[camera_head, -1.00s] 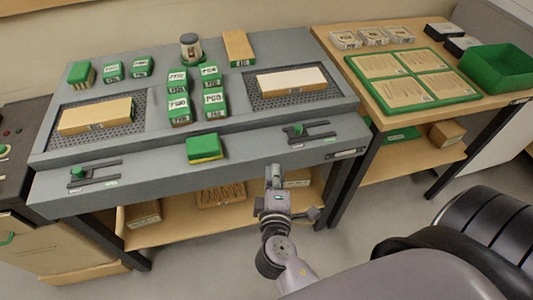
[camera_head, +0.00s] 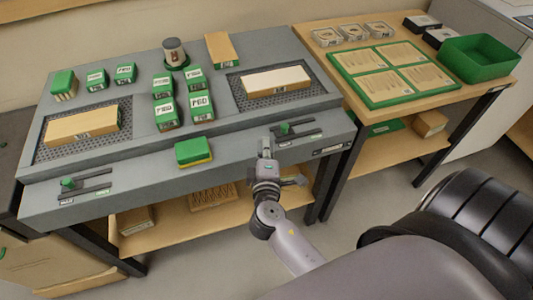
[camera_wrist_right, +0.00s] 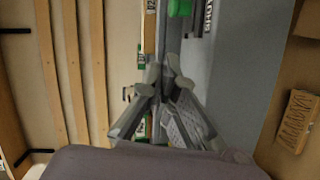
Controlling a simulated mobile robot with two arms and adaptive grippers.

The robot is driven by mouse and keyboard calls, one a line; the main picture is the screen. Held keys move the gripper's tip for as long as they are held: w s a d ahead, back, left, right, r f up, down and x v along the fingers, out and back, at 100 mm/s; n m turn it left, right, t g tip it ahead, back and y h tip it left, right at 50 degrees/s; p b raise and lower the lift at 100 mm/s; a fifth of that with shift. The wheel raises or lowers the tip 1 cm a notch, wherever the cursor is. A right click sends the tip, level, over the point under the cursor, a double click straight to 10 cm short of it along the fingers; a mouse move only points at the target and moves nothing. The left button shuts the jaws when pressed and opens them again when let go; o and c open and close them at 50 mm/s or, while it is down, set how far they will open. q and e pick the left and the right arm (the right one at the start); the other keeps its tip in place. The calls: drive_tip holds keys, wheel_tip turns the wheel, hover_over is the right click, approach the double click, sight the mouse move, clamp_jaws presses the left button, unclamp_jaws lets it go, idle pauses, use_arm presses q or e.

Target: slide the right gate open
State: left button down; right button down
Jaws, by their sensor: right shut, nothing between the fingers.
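The right gate (camera_head: 300,134) is a dark slide with two rails and a green knob (camera_head: 284,128) on the grey bench's front panel. The knob stands toward the left end of the rails. My right gripper (camera_head: 266,143) is shut and empty, just left of and nearer than the knob, at the panel's front edge. A gap to the knob shows. In the right wrist view, the fingertips (camera_wrist_right: 163,64) point toward the green knob (camera_wrist_right: 180,8) at the top edge, partly cut off, with a "SHUT" label (camera_wrist_right: 209,14) beside it. My left gripper is out of view.
A green and yellow block (camera_head: 193,152) sits on the panel left of my right gripper. The left gate (camera_head: 85,186) is at the far left. Behind the panel is a raised bench top with a tan box (camera_head: 276,82) in a mesh recess. A wooden table (camera_head: 375,118) stands right.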

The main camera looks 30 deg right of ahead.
sight(301, 135)
drive_tip(key=w+d, duration=0.1)
drive_tip(key=w+d+p, duration=0.1)
drive_tip(key=d, duration=0.1)
drive_tip(key=w+d+f, duration=0.1)
drive_tip(key=shift+d, duration=0.15)
drive_tip(key=shift+d+f, duration=0.1)
drive_tip(key=shift+d, duration=0.3)
drive_tip(key=d, duration=0.2)
drive_tip(key=s+d, duration=0.1)
drive_tip(key=d, duration=0.2)
drive_tip(key=s+d, duration=0.1)
drive_tip(key=d, duration=0.2)
drive_tip(key=shift+d, duration=0.15)
drive_tip(key=shift+w, duration=0.1)
